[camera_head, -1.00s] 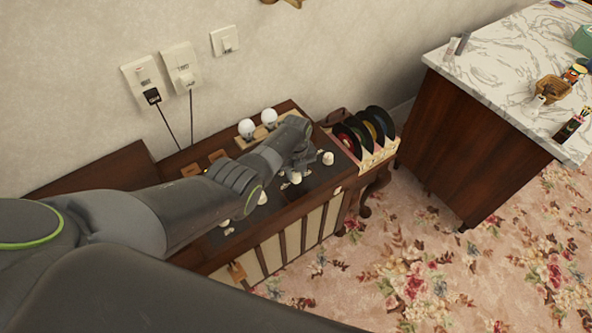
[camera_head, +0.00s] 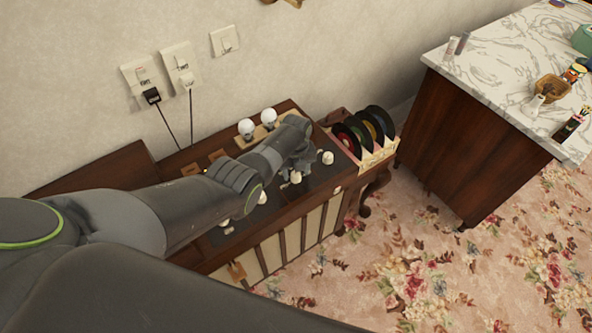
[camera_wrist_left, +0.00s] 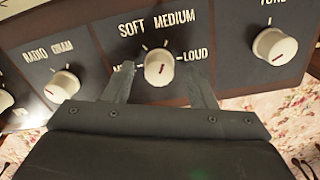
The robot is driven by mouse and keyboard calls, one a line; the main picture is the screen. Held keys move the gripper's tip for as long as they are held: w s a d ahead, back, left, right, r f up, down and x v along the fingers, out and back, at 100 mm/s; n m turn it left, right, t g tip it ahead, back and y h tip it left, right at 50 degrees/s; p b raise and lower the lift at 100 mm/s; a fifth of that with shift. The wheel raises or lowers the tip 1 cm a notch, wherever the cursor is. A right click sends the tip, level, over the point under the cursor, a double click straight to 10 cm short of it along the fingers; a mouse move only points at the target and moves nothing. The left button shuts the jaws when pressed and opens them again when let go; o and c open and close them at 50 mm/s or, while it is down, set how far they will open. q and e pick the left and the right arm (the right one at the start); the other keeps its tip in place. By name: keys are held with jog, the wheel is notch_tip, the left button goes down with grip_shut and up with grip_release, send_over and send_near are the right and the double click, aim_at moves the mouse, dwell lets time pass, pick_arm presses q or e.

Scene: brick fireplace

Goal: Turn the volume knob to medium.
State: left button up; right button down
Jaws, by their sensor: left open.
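The volume knob (camera_wrist_left: 159,68) is white with a short red mark, on a dark panel labelled SOFT, MEDIUM and LOUD. A label at its left is partly hidden by a finger. The red mark is small, and I cannot tell for sure which label it points to. My left gripper (camera_wrist_left: 164,80) is open, with one finger on each side of the knob and gaps between. In the head view the left gripper (camera_head: 300,162) is over the console panel, beside a white knob (camera_head: 295,177).
The RADIO GRAM knob (camera_wrist_left: 63,85) is to the left and another knob (camera_wrist_left: 274,45) to the right. Two bulbs (camera_head: 268,116) stand at the console's back. A record rack (camera_head: 372,150) is at its right end. A marble-topped cabinet (camera_head: 490,70) stands further right.

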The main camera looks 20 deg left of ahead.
aim_at(296, 174)
pick_arm(q)
notch_tip(296, 174, up, 7)
jog(key=p, duration=0.2)
jog(key=shift+f+p, duration=0.2)
jog(key=shift+p, duration=0.15)
notch_tip(296, 174, up, 11)
jog(key=shift+f, duration=0.1)
dwell(0.5)
